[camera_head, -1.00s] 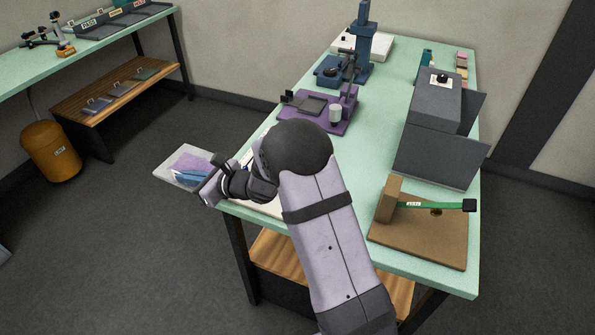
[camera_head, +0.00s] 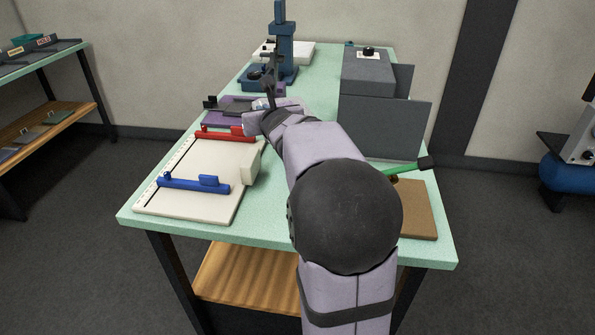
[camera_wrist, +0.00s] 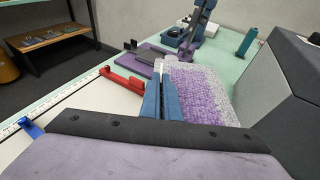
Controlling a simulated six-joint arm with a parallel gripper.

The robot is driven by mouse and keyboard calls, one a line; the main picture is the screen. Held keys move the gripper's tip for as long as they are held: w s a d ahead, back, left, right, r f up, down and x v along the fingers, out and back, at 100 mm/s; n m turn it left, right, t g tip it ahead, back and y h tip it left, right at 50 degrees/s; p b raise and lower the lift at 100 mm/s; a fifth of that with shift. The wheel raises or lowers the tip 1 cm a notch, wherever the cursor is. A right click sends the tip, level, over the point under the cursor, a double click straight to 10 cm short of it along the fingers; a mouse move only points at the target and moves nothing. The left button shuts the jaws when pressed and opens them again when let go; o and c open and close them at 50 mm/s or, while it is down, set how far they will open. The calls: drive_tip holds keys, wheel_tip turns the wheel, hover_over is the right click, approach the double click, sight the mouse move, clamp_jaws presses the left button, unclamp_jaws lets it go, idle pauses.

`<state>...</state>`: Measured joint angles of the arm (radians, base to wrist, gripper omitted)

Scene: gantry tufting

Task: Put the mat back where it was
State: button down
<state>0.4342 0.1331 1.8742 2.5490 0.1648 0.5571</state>
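The mat (camera_wrist: 200,92) is a flat, speckled purple and white rectangle with a pale edge strip. It shows in the wrist view beyond my wrist, lying above the table. My gripper (camera_wrist: 162,96) has two blue fingers, close together at the mat's left part, shut on it. In the head view my gripper (camera_head: 264,106) is at the purple fixture and my arm hides most of the mat. I cannot tell whether the mat touches the table.
A white board (camera_head: 190,190) with a red bar (camera_head: 226,134) and a blue bar (camera_head: 195,183) lies at the left front. A purple fixture (camera_head: 228,107) and blue press (camera_head: 282,50) stand behind. A grey box (camera_head: 367,72) and grey panels (camera_head: 385,125) stand right. A brown board (camera_head: 419,207) lies front right.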

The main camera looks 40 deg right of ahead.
drive_tip(key=shift+s+d+f+m+h+b, duration=0.1)
drive_tip(key=shift+s+d+m+h+b, duration=0.2)
drive_tip(key=shift+d, duration=0.4)
drive_tip(key=shift+s+d+f+m+h+b, duration=0.1)
drive_tip(key=shift+s+d+h, duration=0.1)
drive_tip(key=shift+s+d, duration=0.35)
drive_tip(key=shift+w+d+f+b, duration=0.1)
drive_tip(key=shift+f+b, duration=0.85)
drive_tip(key=shift+f, duration=1.55)
drive_tip(key=shift+w+f+b, duration=0.1)
drive_tip(key=shift+f+b, duration=0.85)
drive_tip(key=shift+f, duration=1.55)
drive_tip(key=shift+f+b, duration=0.5)
drive_tip(key=shift+b, duration=0.35)
drive_tip(key=c, duration=2)
unclamp_jaws()
drive_tip(key=shift+r+p, duration=0.2)
drive_tip(key=shift+p, duration=0.1)
